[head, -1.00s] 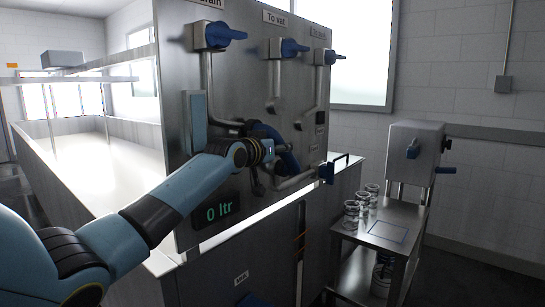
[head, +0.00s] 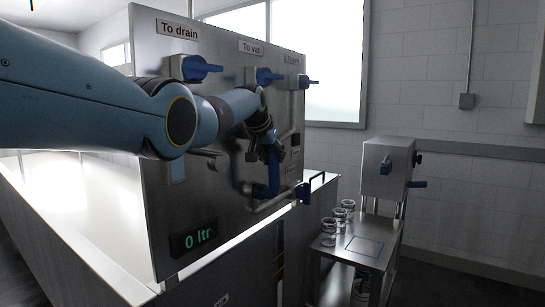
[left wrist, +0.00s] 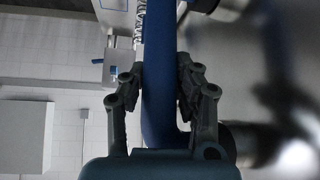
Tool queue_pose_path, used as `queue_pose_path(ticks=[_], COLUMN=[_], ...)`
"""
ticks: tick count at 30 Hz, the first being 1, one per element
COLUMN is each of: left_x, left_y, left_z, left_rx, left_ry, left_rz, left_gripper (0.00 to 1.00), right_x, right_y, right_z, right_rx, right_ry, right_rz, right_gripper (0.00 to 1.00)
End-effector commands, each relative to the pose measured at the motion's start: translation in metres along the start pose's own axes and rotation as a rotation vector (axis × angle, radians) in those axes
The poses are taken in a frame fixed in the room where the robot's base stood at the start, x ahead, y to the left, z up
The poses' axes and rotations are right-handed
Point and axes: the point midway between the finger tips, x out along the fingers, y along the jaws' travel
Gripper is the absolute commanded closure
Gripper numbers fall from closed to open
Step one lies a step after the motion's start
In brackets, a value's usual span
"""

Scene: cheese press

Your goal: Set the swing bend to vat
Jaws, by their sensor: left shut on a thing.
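The swing bend (head: 272,178) is a blue bent pipe on the front of the steel panel. Its lower end sits near the steel pipework at the panel's bottom right. My left gripper (head: 270,148) is shut on its upper, straight part. In the left wrist view, the gripper (left wrist: 160,95) has one finger on each side of the blue pipe (left wrist: 158,120). The "To vat" label (head: 251,47) is above the middle blue valve handle (head: 269,76). My arm hides part of the pipes below the handles. My right gripper is not in view.
A display (head: 194,240) reads "0 ltr". A steel trolley (head: 340,262) with glass jars stands to the right.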

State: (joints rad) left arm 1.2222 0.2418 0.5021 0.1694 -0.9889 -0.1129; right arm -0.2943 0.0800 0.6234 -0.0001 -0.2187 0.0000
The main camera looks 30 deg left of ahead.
Motion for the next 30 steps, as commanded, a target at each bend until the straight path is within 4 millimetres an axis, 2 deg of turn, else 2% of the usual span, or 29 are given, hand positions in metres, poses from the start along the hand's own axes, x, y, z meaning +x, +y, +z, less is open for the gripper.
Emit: queue_pose_path(ticks=[19, 20, 21, 25, 30], left_x=[-0.0015, -0.0015, -0.0015, -0.0014, -0.0013], left_y=[0.0011, 0.0011, 0.0011, 0.0005, -0.0001], left_z=[-0.0002, -0.0003, -0.0002, 0.0003, 0.0007], left_rx=[0.005, 0.005, 0.005, 0.005, 0.005], left_ry=[-0.036, -0.036, -0.036, -0.038, -0.039], left_rz=[-0.004, -0.004, -0.004, -0.005, -0.006], left_gripper=[1.0, 0.68, 0.62, 0.47, 0.47], right_x=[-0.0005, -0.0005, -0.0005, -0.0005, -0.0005], right_y=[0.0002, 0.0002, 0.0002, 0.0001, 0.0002], right_z=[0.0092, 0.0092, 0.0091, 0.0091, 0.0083], right_rx=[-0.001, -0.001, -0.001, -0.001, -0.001], right_ry=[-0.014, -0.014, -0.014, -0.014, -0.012], right_rz=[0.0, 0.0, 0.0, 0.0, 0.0], right_gripper=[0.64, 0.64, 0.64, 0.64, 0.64])
